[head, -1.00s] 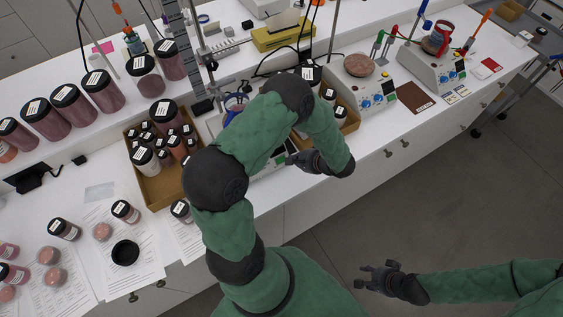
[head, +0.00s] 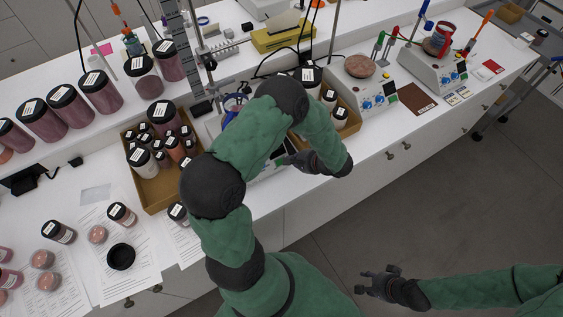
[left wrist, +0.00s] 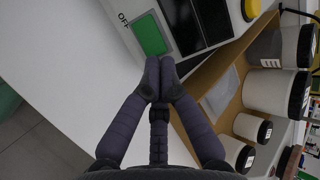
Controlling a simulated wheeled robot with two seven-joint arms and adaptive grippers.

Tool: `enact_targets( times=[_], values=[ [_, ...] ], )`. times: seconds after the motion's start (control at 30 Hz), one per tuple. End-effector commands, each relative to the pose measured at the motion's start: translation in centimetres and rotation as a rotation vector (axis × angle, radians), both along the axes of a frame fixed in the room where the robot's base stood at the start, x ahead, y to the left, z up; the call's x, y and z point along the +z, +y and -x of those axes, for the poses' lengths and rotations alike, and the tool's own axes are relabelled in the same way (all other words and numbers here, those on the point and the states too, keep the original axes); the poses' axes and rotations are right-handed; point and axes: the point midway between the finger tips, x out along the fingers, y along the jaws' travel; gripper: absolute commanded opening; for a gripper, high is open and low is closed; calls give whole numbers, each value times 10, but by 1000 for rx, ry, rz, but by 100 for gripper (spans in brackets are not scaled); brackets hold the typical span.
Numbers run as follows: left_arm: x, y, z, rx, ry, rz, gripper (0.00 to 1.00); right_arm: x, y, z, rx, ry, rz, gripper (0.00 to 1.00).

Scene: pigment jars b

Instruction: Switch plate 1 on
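In the left wrist view, a white hot plate (left wrist: 122,42) has a green switch (left wrist: 150,34) beside a dark display and the printed word OFF. My left gripper (left wrist: 160,62) is shut and empty, its fingertips together at the lower edge of the switch. I cannot tell whether they touch it. In the head view, my left arm hides most of this plate, and the left gripper (head: 284,161) is over its front. No number is legible on it. My right gripper (head: 362,281) is open and empty, in front of the bench over the floor.
A cardboard box (left wrist: 212,133) with jars stands close right of the plate. Another box (head: 149,191) of jars stands left of my left arm. Two more hot plates, one nearer (head: 366,102) and one farther (head: 437,73), stand to the right. The front bench strip (left wrist: 65,50) is clear.

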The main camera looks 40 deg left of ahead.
Motion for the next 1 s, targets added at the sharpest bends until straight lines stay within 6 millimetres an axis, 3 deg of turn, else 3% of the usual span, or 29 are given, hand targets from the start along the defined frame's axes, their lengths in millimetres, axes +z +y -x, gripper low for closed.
enact_targets(
  times=[0.53,1.0],
  values=[
    [-6,6,-2,0,0,0,0,-11,0,0,0,0,0,40],
    [19,-17,4,-1,-1,0,0,-1,0,0,0,0,0,40]
  ],
)
